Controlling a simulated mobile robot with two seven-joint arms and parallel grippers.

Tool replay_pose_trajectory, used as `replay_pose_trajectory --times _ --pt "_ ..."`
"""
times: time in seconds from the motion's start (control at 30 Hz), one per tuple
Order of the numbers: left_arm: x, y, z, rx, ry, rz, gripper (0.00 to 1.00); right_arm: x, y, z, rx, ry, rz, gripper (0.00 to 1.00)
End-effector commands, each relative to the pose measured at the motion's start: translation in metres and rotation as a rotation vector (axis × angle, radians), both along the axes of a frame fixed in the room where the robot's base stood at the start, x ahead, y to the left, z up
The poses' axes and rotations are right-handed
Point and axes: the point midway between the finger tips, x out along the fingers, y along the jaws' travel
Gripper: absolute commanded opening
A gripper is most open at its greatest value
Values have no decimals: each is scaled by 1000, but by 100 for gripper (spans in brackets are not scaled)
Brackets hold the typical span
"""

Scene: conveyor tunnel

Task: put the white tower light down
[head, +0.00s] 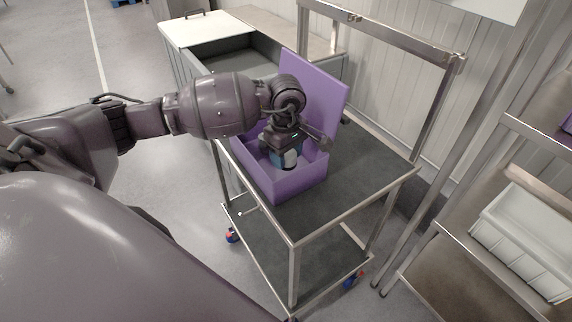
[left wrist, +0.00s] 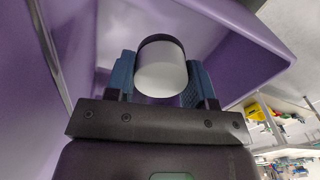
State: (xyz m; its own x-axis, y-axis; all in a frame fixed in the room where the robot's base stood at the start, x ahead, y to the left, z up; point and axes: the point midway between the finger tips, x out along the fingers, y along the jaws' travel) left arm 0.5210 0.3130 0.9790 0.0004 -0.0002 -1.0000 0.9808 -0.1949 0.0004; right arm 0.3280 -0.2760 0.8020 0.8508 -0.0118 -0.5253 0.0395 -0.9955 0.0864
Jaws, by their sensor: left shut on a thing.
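The white tower light (head: 291,159) is a short white cylinder with a dark band; in the left wrist view it (left wrist: 161,72) sits between two blue fingers. My left gripper (head: 284,160) is shut on it and points down inside the open purple box (head: 290,186). The box's walls also fill much of the left wrist view (left wrist: 235,45). The box stands on the cart's top shelf with its lid raised at the back. I cannot tell whether the light touches the box floor. My right gripper is not in view.
The metal cart (head: 351,198) has bare dark shelf room right of the box. A grey cabinet with a white top (head: 207,30) stands behind it. A rack with a white bin (head: 525,240) is at the right. A cart rail (head: 385,35) rises at the back.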

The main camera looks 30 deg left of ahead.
Motion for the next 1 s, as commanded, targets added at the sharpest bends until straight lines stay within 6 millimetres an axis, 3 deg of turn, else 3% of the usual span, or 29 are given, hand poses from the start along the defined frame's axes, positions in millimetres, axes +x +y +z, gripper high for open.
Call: replay_pose_trajectory --times 0.3,0.73,0.77,0.9,1.0 --pt "-1 0 -38 -1 1 1 7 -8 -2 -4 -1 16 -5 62" --pt "0 0 -43 1 1 0 7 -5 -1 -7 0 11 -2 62" --pt "0 0 -43 1 1 0 54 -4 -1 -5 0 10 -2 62" --pt "0 0 -42 1 1 0 75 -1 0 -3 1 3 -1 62" --pt "0 0 -42 1 1 0 75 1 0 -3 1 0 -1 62"
